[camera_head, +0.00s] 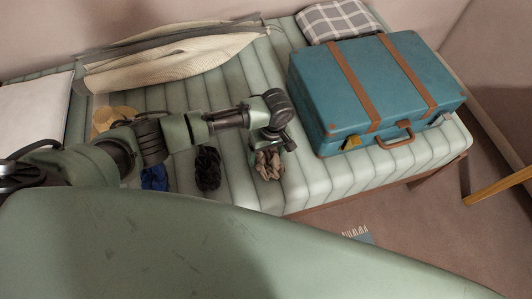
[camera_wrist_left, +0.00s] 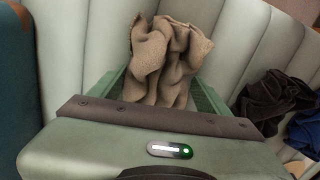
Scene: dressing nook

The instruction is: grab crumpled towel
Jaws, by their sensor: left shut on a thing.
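A crumpled tan-brown towel (camera_head: 268,166) is at the front part of the striped green bed (camera_head: 325,185). In the left wrist view the towel (camera_wrist_left: 168,55) bunches up in folds between my two green fingers. My left gripper (camera_head: 269,150) reaches in from the left over the bed and is shut on the towel (camera_wrist_left: 160,90). The gripper hides part of the towel in the head view. I cannot tell whether the towel is lifted clear of the bed. My right gripper is not in view.
A teal suitcase (camera_head: 340,95) with brown straps lies right of the gripper. A black cloth (camera_head: 207,170) and a blue cloth (camera_head: 155,178) lie left of the towel. A cream bag (camera_head: 175,60) and a checked cushion (camera_head: 336,20) are at the back.

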